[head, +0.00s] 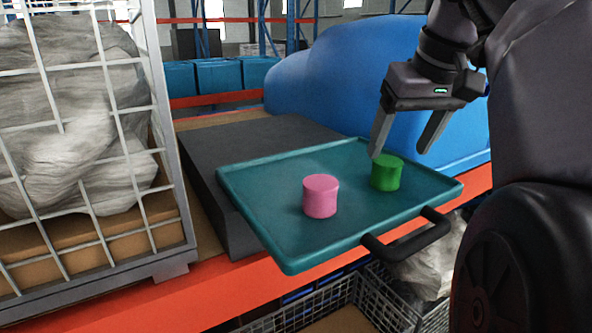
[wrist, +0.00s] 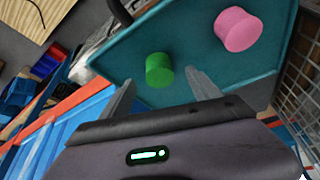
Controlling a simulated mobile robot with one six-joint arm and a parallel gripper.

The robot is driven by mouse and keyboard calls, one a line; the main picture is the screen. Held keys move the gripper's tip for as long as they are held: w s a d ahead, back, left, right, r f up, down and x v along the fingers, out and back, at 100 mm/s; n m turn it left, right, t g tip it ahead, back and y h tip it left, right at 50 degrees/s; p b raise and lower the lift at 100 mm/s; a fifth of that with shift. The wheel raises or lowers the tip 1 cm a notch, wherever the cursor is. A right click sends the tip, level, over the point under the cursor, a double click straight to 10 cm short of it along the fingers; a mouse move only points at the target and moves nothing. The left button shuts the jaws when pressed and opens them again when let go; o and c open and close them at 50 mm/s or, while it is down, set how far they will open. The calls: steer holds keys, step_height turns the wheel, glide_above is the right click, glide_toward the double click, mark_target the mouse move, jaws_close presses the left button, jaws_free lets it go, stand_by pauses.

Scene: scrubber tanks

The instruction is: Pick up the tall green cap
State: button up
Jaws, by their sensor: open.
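The green cap (head: 386,173) stands upright on the right part of a teal tray (head: 270,232). It also shows in the wrist view (wrist: 159,70), beyond and between my two fingers. A pink cap (head: 320,196) stands on the tray to its left in the head view, and it shows at the upper right in the wrist view (wrist: 237,29). My gripper (head: 397,155) is open and empty. Its fingers point down just above the green cap, with one fingertip close to the cap's top edge in the head view. I cannot tell whether it touches.
The tray has a dark handle (head: 405,242) at its front and rests on an orange-edged shelf. A wire cage (head: 112,120) with a wrapped bundle stands at the left. A large blue object (head: 345,75) rises behind the tray. Wire baskets (head: 385,300) sit below.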

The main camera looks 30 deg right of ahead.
mark_target(388, 161)
steer(key=w+d+f, duration=0.2)
steer(key=w+f, duration=0.1)
steer(key=shift+a+b+x, duration=0.15)
steer(key=shift+b+x, duration=0.1)
steer(key=shift+x, duration=0.35)
steer(key=shift+a+b+x, duration=0.15)
steer(key=shift+b+x, duration=0.1)
steer(key=shift+x, duration=0.4)
steer(key=shift+s+a+f, duration=0.1)
steer(key=shift+s+a, duration=0.1)
steer(key=shift+a, duration=0.15)
steer(key=shift+w+d, duration=0.15)
steer(key=shift+w+d+f, duration=0.1)
steer(key=shift+w+d, duration=0.05)
steer(key=shift+d, duration=0.1)
steer(key=c, duration=0.7)
steer(key=shift+a, duration=0.2)
steer(key=c, duration=0.8)
